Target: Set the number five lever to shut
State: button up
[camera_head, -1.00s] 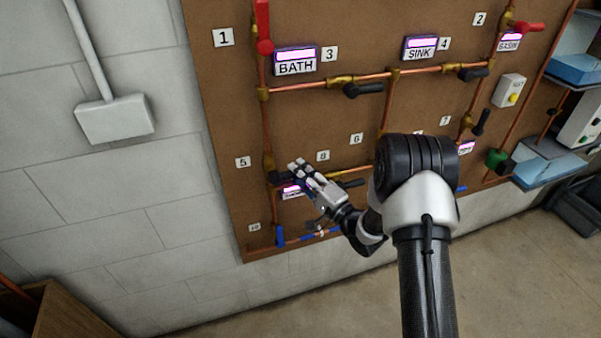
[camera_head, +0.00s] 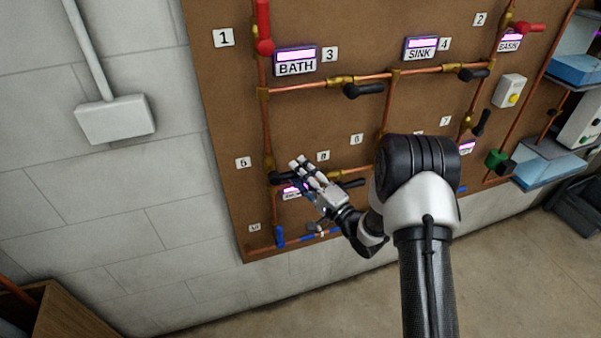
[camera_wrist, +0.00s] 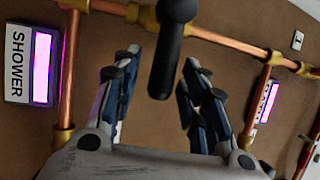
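The number five plate (camera_head: 243,162) is at the left of the brown board. Right of it, the black number five lever (camera_head: 283,177) sits on a brass valve on the vertical copper pipe. It points right, crosswise to the pipe. My gripper (camera_head: 299,168) is at the lever's free end, partly hiding it. In the wrist view the black lever (camera_wrist: 164,68) reaches between the two fingers of my gripper (camera_wrist: 157,78). The fingers are open, with a gap visible on both sides of the lever.
A lit SHOWER label (camera_wrist: 30,65) is close by in the wrist view. The number 8 plate (camera_head: 323,156) and another black lever (camera_head: 350,183) are right of my gripper. A blue lever (camera_head: 280,236) is below. Copper pipes cross the board.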

jog(key=v, duration=1.1)
jog(key=shift+s+d, duration=0.2)
jog(key=shift+s, duration=0.1)
jog(key=w+d+r+n+g+h, duration=0.1)
jog(key=w+d+r+n+h, duration=0.1)
jog(key=w+r+n+h, duration=0.3)
jog(key=s+d+r+n+g+h, duration=0.1)
jog(key=s+d+r+g+h, duration=0.2)
jog(key=s+d+r+h, duration=0.4)
jog(key=s+a+r+n+g, duration=0.1)
jog(key=s+a+g, duration=0.2)
jog(key=s, duration=1.1)
jog(key=s+a+r+n+g, duration=0.2)
jog(key=s+g, duration=0.2)
jog(key=s, duration=1.1)
jog(key=shift+s+a+n+h, duration=0.25)
jog(key=shift+a+n+h, duration=0.05)
jog(key=shift+a+h, duration=0.1)
